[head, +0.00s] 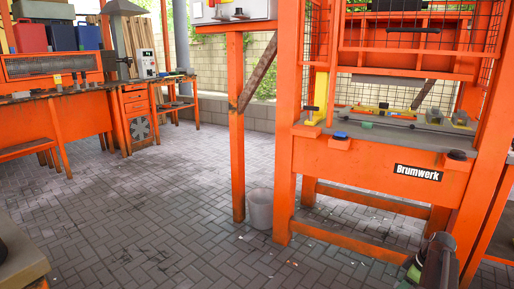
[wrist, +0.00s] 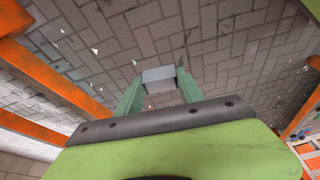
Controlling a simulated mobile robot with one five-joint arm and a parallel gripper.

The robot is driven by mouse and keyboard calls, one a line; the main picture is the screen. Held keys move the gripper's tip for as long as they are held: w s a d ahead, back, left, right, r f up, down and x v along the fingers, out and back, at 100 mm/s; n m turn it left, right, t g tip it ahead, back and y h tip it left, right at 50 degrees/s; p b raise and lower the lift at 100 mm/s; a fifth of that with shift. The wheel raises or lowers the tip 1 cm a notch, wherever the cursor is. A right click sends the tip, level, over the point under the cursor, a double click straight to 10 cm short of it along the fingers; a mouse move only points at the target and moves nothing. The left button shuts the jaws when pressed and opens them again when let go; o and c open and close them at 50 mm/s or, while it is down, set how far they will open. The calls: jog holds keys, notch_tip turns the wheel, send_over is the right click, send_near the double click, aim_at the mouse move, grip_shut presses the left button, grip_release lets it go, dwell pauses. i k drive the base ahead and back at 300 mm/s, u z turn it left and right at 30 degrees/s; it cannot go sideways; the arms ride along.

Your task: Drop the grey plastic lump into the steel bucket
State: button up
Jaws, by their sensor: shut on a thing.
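The grey plastic lump (wrist: 158,75) is a pale grey block between the two green fingers of my gripper (wrist: 158,84) in the wrist view. My gripper is shut on it, and paved floor shows behind it. The steel bucket (head: 260,208) stands upright on the floor in the head view, beside an orange post and left of the orange machine. Its inside is hardly visible. Part of my arm shows at the lower right of the head view, well to the right of the bucket. The lump does not show clearly there.
The orange machine frame (head: 380,170) with the Brumwerk label fills the right side. A thin orange post (head: 237,130) stands close by the bucket. An orange workbench (head: 70,118) is at the back left. The paved floor (head: 150,215) in the middle is clear.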

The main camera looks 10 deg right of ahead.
aim_at(271, 221)
jog(key=u, duration=0.55)
jog(key=i, duration=3.4)
jog(key=z, duration=0.6)
